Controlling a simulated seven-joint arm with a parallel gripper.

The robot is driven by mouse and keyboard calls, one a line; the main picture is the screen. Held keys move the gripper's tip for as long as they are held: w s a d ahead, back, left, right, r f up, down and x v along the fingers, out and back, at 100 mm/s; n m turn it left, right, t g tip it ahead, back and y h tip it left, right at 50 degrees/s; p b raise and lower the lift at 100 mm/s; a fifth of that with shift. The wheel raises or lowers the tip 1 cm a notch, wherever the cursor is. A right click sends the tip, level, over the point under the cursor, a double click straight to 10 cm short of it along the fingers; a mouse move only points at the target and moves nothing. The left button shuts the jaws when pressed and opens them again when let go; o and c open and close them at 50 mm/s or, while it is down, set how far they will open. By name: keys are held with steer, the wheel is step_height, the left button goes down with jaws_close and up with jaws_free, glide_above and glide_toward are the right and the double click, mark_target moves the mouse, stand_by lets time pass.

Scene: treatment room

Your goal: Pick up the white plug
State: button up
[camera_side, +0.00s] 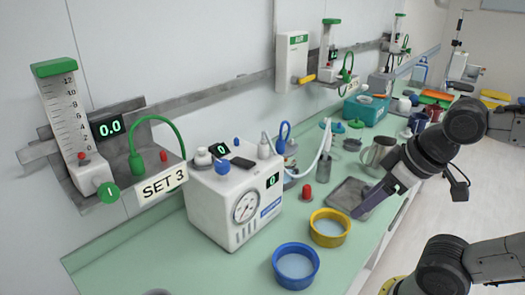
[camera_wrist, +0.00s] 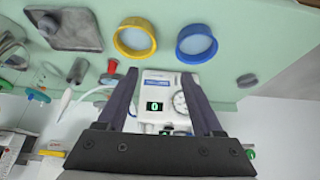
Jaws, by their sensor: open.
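Another whitish piece (camera_side: 264,151) sits at the box's right rear. In the wrist view the white box (camera_wrist: 155,88) shows between my fingers, its top partly hidden by my gripper. My gripper (camera_wrist: 158,76) is open and empty. In the side view my gripper (camera_side: 362,212) hangs over the counter's front side, right of the yellow-rimmed dish, apart from the box.
A yellow-rimmed dish (camera_side: 330,228) and a blue-rimmed dish (camera_side: 296,267) stand before the box. A red-topped piece (camera_side: 307,192), a grey tray (camera_side: 350,196) and a metal mug (camera_side: 379,155) stand to its right. A wall rail with gauges runs behind. The counter's left front is mostly clear.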

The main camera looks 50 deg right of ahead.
stand_by(0.7)
steer(key=w+r+m+g, duration=0.2)
steer(key=w+r+m, duration=0.3)
steer(key=r+m, duration=0.35)
steer(key=w+r+m+g, duration=0.1)
steer(key=w+r+m, duration=0.4)
steer(key=r+m, duration=0.4)
steer(key=m+g, duration=0.3)
steer(key=m, duration=0.1)
glide_above(263, 143)
step_height(263, 143, down, 3)
steer(key=shift+n, duration=0.25)
step_height(263, 143, down, 8)
steer(key=shift+s+d, duration=0.1)
steer(key=shift+s, duration=0.05)
steer(key=shift+f, duration=2.6)
jaws_close()
